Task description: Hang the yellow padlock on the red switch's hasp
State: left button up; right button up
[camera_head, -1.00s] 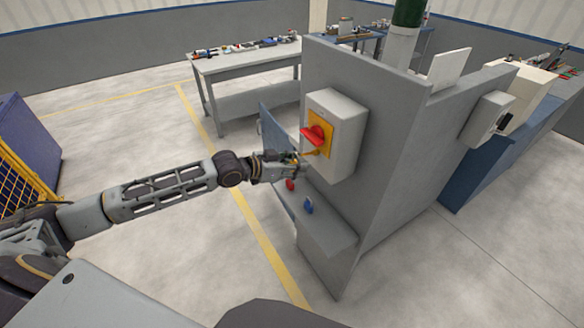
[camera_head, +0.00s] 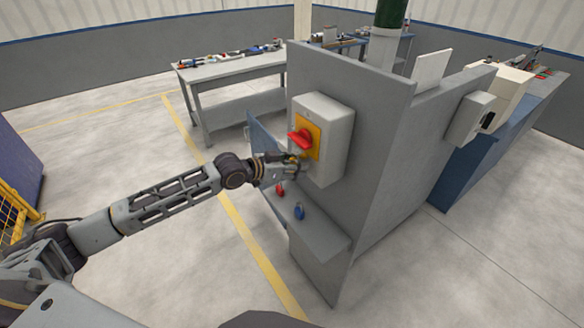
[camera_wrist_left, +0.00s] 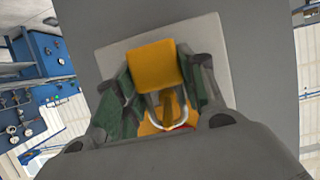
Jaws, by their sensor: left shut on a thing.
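The red switch (camera_head: 301,138) sits on a yellow plate (camera_head: 315,143) on a light grey box fixed to the upright panel. My left gripper (camera_head: 296,167) is just below the switch, close to the box face. It is shut on the yellow padlock (camera_wrist_left: 155,66), whose body sits between the fingers in the left wrist view. The silver shackle (camera_wrist_left: 183,129) points toward the yellow plate. A dark yellow tab (camera_wrist_left: 169,104) shows within the loop's outline; I cannot tell whether the shackle passes through it. A sliver of red shows behind the shackle. My right gripper is not in view.
A red padlock (camera_head: 280,189) and a blue padlock (camera_head: 299,212) are at the grey ledge (camera_head: 318,238) below the switch box. The panel (camera_head: 376,130) rises close behind the gripper. A workbench (camera_head: 232,72) stands farther back. Open floor lies left of the ledge.

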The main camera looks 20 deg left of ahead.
pick_arm(q)
jog(key=shift+w+d+f, duration=0.15)
jog(key=shift+w+d, duration=0.1)
jog(key=shift+w, duration=0.1)
jog(key=shift+p, duration=0.35)
jog(key=o, duration=1.1)
jog(key=shift+w+d+f, duration=0.1)
jog(key=shift+w+d, duration=0.05)
jog(key=shift+s+a, duration=0.2)
jog(key=shift+v, duration=5.7)
